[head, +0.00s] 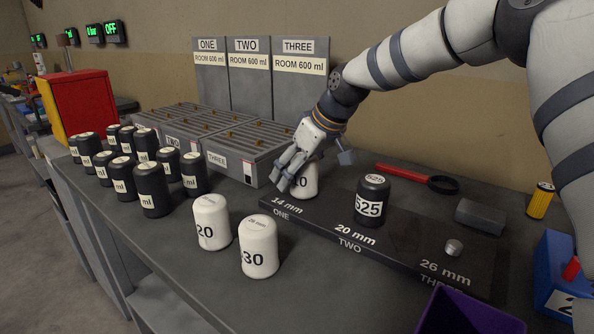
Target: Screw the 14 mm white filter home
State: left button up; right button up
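A white filter (310,182) with a partly covered number ending in 0 stands upright at the 14 mm place, marked ONE, on the dark block (400,222). My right gripper (290,180) comes down over it from the upper right. Its fingers lie along the filter's left and front side and cover part of it. The far side of the grip is hidden, so I cannot tell whether it is closed on the filter. The filter's lower thread is not visible. My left gripper is not in view.
A black filter (372,201) marked 525 stands at the 20 mm place; a bare metal stud (453,247) shows at 26 mm. Two white filters, 20 (212,222) and 30 (258,246), stand in front. Several black ones are left. A red-handled strap tool (415,177) lies behind.

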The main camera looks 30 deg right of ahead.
jog(key=c, duration=1.1)
jog(key=shift+s+r, duration=0.1)
jog(key=shift+r, duration=0.05)
jog(key=shift+c, duration=1)
jog(key=shift+d+m+h, duration=0.2)
jog(key=shift+m+h, duration=0.4)
jog(key=shift+m, duration=0.5)
jog(key=shift+c, duration=0.7)
jog(key=shift+d+m+h, duration=0.2)
jog(key=shift+m+h, duration=0.5)
jog(key=shift+m, duration=0.4)
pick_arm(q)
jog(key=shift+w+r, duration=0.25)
pick_arm(e)
jog(key=shift+d+m+h, duration=0.2)
jog(key=shift+m+h, duration=0.2)
jog(key=shift+m, duration=0.6)
